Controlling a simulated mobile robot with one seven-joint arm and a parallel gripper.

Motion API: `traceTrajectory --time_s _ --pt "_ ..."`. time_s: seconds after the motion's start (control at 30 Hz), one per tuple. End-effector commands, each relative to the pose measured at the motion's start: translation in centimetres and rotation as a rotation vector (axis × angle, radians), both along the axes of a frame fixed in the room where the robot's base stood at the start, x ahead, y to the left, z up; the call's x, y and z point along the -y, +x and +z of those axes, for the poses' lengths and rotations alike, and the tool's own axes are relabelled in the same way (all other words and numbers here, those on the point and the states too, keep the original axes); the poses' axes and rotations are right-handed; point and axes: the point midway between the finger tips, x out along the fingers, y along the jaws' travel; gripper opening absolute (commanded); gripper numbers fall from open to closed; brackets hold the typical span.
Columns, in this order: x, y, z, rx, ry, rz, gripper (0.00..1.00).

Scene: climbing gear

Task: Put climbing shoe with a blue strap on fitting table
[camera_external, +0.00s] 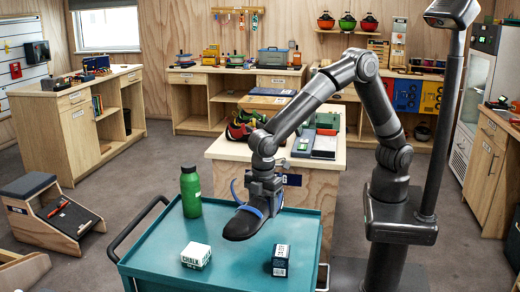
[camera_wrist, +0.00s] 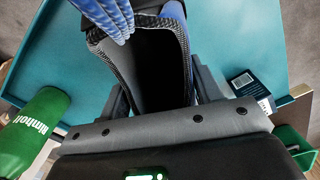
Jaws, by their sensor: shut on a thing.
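A black climbing shoe with a blue strap (camera_external: 241,226) is at the right-middle of the teal cart top, its toe pointing left. My gripper (camera_external: 264,196) is shut on it from above, near the heel. In the wrist view the shoe's dark opening and mesh collar (camera_wrist: 150,65) lie between my two fingers, with the blue strap (camera_wrist: 107,15) at the top. I cannot tell if the sole touches the cart. A wooden table (camera_external: 227,174) stands just behind the cart; its front label is partly hidden by my arm, with only a final "G" readable.
The teal cart (camera_external: 160,240) also holds a green bottle (camera_external: 191,191), a white chalk box (camera_external: 196,256) and a dark box (camera_external: 281,260). On the wooden table are a red-and-green pair of shoes (camera_external: 240,128), a grey flat case (camera_external: 315,144) and other items. Its near-left top looks bare.

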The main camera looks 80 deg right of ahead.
Motion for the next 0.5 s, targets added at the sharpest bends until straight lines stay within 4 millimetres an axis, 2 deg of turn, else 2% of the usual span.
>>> traceTrajectory --time_s 0.03,0.17,0.33,0.5 --pt "-0.8 -0.1 -0.5 0.0 -0.001 0.003 0.3" --pt "-2.0 -0.3 -1.1 0.0 0.0 0.001 0.3" --pt "-2.2 -0.3 -2.3 -0.002 -0.001 -0.001 0.3" --pt "-2.2 -0.4 -4.8 -0.003 -0.001 0.0 0.3"
